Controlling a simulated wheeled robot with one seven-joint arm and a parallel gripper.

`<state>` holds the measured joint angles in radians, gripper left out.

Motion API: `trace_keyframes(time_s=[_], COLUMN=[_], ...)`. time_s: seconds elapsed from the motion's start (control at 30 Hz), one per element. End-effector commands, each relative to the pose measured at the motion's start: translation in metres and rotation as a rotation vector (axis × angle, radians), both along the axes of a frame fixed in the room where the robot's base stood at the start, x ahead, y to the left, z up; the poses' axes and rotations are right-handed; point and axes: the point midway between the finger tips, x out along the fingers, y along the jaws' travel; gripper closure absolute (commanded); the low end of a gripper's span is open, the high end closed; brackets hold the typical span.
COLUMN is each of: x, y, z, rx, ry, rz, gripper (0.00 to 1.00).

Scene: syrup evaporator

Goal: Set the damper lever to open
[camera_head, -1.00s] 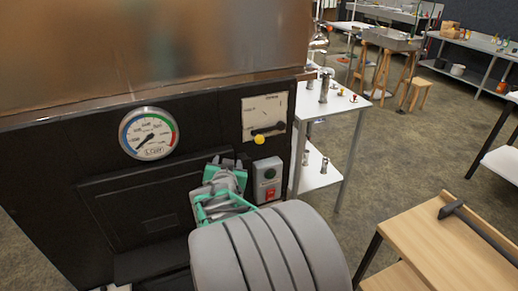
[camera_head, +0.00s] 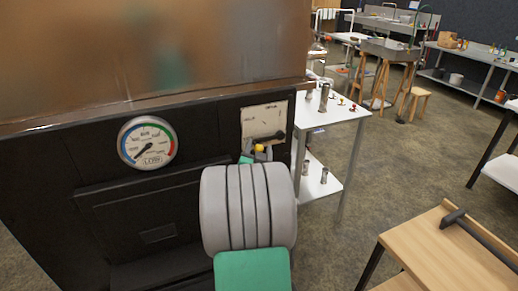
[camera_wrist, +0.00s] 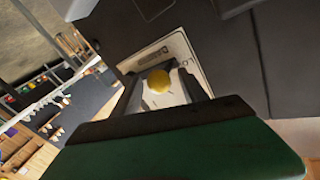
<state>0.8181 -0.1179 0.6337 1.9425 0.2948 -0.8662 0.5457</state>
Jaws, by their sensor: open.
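The plate's lettering is too small to read surely. My gripper (camera_head: 257,154) is open at the knob, mostly hidden behind my arm in the head view. In the wrist view the yellow knob (camera_wrist: 158,81) shows between the two open fingers of my gripper (camera_wrist: 160,88). I cannot tell whether either finger touches it.
A round dial gauge (camera_head: 147,143) sits left of the plate, above a black door panel (camera_head: 150,205). White shelves (camera_head: 325,110) stand just right of the evaporator. A wooden table (camera_head: 440,250) with a dark hammer-like tool is at the lower right. Open floor lies between.

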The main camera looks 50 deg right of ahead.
Motion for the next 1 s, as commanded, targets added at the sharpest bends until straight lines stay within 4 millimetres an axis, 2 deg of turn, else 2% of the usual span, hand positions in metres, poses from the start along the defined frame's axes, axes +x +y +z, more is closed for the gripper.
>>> trace_keyframes(time_s=[0.07, 0.67, 1.0], x=[0.0002, 0.0012, 0.0008], y=[-0.0004, -0.0024, -0.0026], z=[-0.0005, -0.0029, -0.0035], rx=[0.001, 0.004, 0.005], ry=[0.001, 0.004, 0.005], rz=[0.000, -0.001, -0.002], gripper=[0.52, 1.00, 1.00])
